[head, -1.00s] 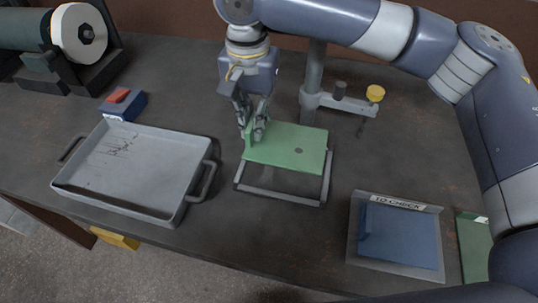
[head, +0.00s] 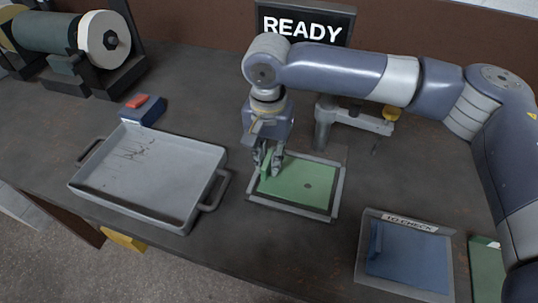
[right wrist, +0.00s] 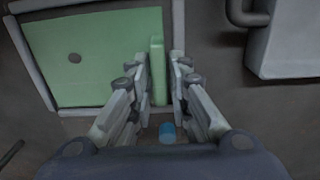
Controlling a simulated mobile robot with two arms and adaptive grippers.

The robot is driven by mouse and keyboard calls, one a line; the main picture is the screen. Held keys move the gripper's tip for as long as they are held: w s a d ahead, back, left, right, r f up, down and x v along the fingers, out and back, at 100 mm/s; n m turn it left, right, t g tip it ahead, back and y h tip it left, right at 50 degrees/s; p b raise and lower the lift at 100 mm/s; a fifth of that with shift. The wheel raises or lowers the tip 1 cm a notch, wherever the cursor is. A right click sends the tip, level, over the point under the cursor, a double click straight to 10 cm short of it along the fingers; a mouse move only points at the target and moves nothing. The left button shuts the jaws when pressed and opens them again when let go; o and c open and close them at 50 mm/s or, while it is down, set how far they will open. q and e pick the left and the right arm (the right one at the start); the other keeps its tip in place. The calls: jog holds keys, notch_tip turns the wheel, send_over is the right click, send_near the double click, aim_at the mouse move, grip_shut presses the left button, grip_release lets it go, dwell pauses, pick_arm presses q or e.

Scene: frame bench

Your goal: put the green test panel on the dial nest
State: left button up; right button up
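The green test panel (head: 300,190) lies flat inside the grey frame of the dial nest (head: 338,196), with frame bars around it. A small dark round spot shows on it. A green upright grip strip (right wrist: 157,70) stands along its edge. My right gripper (head: 270,165) is over that edge, its fingers on either side of the strip. In the right wrist view the fingers (right wrist: 161,72) are slightly apart, with narrow dark gaps beside the strip. Contact under the panel is hidden. My left gripper is not in view.
A grey tray (head: 90,195) stands left of the nest. A to-check tray (head: 447,270) holding a blue panel is at right. A sign reads READY (head: 306,27). A blue box with a red top (head: 143,110) stands behind the tray.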

jog(key=shift+r, duration=0.1)
dwell(0.3)
notch_tip(320, 180, up, 12)
dwell(0.4)
dwell(0.4)
